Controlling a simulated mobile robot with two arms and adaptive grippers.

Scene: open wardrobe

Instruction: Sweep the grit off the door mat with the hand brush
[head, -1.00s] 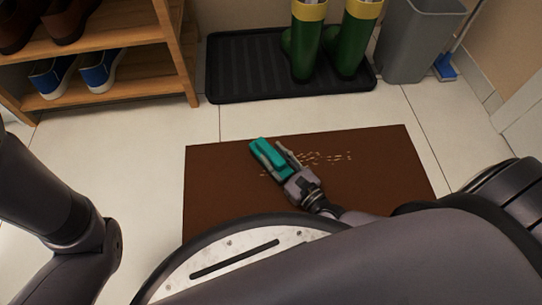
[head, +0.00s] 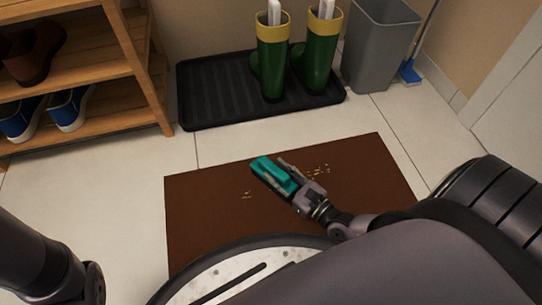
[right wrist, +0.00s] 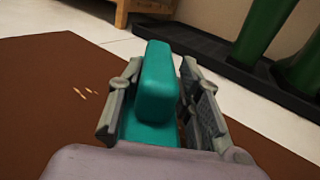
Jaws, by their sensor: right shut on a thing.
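The brown door mat (head: 210,220) lies on the tiled floor in front of me. Pale grit (head: 318,171) is scattered on it to the right of the brush, with a small patch (head: 247,195) to the left. That small patch also shows in the right wrist view (right wrist: 84,93). My right gripper (head: 290,176) is shut on the teal hand brush (head: 268,170), low over the mat's upper middle. In the right wrist view the brush (right wrist: 158,85) sits between both fingers. Its bristles are hidden, so I cannot tell if they touch the mat. My left gripper is out of view.
A black boot tray (head: 215,95) with green boots (head: 273,65) lies behind the mat. A grey bin (head: 376,45) and a blue broom (head: 410,72) stand at the back right. A wooden shoe rack (head: 150,105) is at the left. Bare tiles surround the mat.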

